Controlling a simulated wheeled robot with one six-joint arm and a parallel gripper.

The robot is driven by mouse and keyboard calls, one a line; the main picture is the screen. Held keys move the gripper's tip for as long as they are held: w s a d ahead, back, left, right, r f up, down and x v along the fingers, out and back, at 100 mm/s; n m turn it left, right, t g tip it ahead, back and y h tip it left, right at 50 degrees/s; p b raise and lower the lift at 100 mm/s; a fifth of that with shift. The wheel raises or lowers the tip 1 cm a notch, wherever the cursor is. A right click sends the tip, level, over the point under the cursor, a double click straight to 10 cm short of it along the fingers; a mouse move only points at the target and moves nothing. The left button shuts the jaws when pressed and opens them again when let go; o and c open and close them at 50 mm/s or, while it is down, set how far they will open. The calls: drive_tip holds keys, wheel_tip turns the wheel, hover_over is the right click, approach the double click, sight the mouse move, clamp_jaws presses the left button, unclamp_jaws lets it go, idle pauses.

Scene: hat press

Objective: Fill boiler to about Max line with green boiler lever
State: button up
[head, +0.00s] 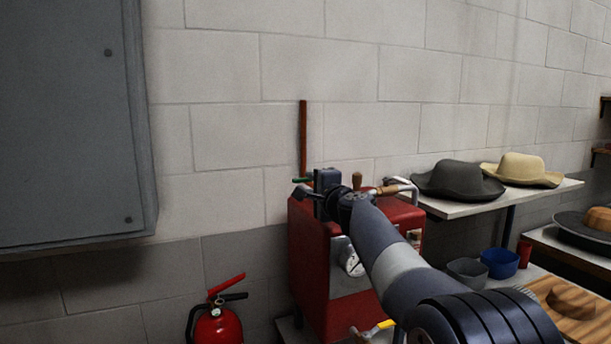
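The red boiler (312,262) stands against the wall in the middle of the head view. A small green lever (302,181) shows at its top left, beside a brown vertical pipe (303,138). My gripper (303,193) is at the boiler's top left, right at or just below the green lever. I cannot tell whether it touches the lever or whether its fingers are open. A round gauge (351,262) is on the boiler's front, partly hidden by my arm. A small sight piece (414,238) shows at the right side; no Max line can be read.
A shelf (447,209) with a dark hat (458,181) and a tan hat (522,170) is at the right. A yellow lever (385,325) is low in front. A red extinguisher (217,325) stands left. A grey cabinet (70,120) hangs on the left wall.

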sight(305, 181)
drive_tip(key=p+x, duration=0.2)
drive_tip(key=x, duration=0.1)
drive_tip(key=shift+w+a+r, duration=0.15)
drive_tip(key=shift+w, duration=0.2)
drive_tip(key=shift+p+x, duration=0.3)
drive_tip(key=shift+x, duration=0.5)
drive_tip(key=shift+c, duration=0.3)
clamp_jaws()
drive_tip(key=shift+f, duration=0.2)
